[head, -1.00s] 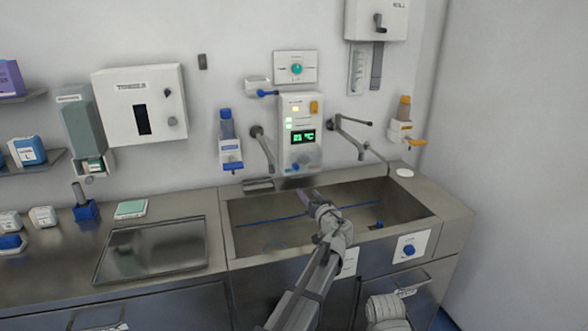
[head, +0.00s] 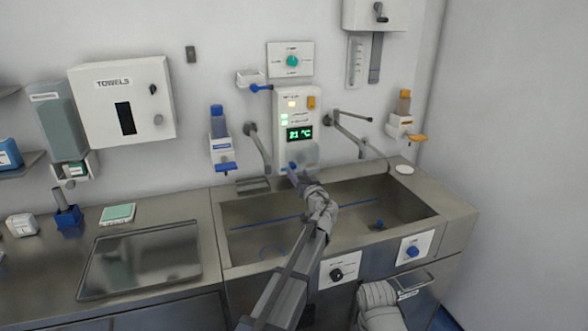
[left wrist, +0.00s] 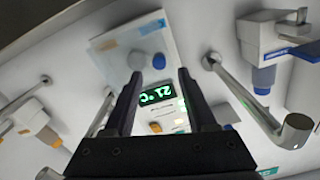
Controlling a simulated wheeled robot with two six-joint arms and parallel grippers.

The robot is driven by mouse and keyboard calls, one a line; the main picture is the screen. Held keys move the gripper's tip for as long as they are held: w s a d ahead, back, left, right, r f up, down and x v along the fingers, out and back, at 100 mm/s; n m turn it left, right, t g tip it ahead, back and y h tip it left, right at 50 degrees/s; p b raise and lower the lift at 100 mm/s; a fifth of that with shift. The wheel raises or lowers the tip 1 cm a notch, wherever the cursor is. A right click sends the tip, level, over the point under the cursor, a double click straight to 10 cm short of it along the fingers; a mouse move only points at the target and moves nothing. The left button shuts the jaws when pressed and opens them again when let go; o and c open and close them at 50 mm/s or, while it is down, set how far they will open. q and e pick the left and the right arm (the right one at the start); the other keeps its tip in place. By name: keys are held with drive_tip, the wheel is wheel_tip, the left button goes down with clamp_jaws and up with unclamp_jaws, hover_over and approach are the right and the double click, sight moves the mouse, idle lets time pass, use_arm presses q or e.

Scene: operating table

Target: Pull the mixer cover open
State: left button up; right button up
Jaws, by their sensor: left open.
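The mixer panel (head: 297,128) is a white box on the wall above the sink, with a green 21 °C display. A pale, see-through plate (left wrist: 128,38) at its lower end looks like the mixer cover. A blue knob (left wrist: 137,61) and a grey knob (left wrist: 159,61) show at it in the left wrist view. My left gripper (head: 293,174) is just in front of the panel's lower end and hides part of it in the head view. In the left wrist view its fingers (left wrist: 160,76) are apart with nothing held between them. Contact with the cover cannot be told. My right gripper is out of view.
The steel sink (head: 228,252) lies below my left arm. Wall spouts stand on either side of the panel, at left (head: 257,148) and right (head: 347,134). A blue-topped dispenser (head: 220,142) hangs further left. A steel tray (head: 140,262) lies on the left counter.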

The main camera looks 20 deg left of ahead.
sight(293, 167)
use_arm(q)
drive_tip(key=x, duration=0.5)
drive_tip(key=shift+a+f, duration=0.1)
drive_tip(key=shift+a, duration=0.05)
drive_tip(key=shift+s, duration=0.1)
clamp_jaws()
idle(1.1)
